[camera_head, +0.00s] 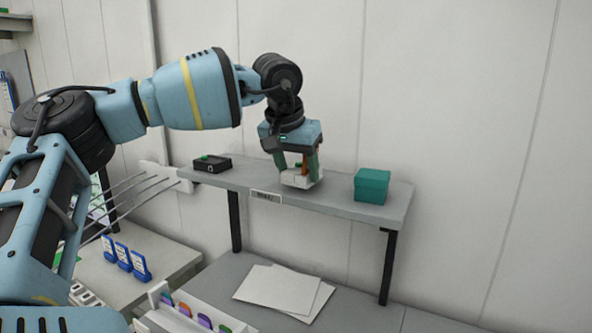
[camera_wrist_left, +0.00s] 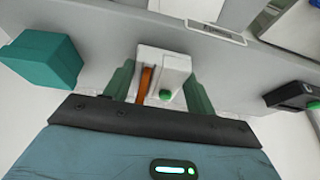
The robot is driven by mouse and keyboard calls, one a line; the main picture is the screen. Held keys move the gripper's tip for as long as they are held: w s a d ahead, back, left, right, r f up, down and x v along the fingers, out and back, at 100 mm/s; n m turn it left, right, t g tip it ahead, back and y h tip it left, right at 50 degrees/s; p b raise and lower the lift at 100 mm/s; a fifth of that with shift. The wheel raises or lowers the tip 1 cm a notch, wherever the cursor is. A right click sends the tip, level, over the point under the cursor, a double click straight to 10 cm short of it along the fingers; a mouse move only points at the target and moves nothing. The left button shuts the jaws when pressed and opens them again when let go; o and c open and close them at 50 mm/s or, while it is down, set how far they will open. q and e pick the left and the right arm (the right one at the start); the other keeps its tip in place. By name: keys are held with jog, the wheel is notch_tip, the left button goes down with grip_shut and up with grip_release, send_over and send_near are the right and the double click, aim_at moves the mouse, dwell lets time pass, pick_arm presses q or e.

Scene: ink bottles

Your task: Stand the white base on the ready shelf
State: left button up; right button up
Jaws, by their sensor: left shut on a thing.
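The white base (camera_head: 301,180) is a small white block with a green button and an orange strip, clearest in the left wrist view (camera_wrist_left: 176,66). My left gripper (camera_head: 298,170) points down with its green fingers shut on the base. The base is at the middle of the grey ready shelf (camera_head: 240,179), close to its top. I cannot tell whether its underside touches the shelf. The gripper hides part of the base. The shelf's front edge carries a label (camera_head: 265,197). My right gripper is not in view.
A teal box (camera_head: 371,186) stands on the shelf to the right, and a black device (camera_head: 212,163) with a green button to the left. Shelf top is clear between them and the base. Below are white sheets (camera_head: 285,290), a white rack (camera_head: 190,312) and blue items (camera_head: 123,256).

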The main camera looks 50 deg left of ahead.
pick_arm(q)
jog(key=shift+f, duration=0.4)
jog(key=shift+f, duration=0.2)
jog(key=o, duration=1)
jog(key=shift+o, duration=0.2)
jog(key=shift+r, duration=0.1)
jog(key=v, duration=1.2)
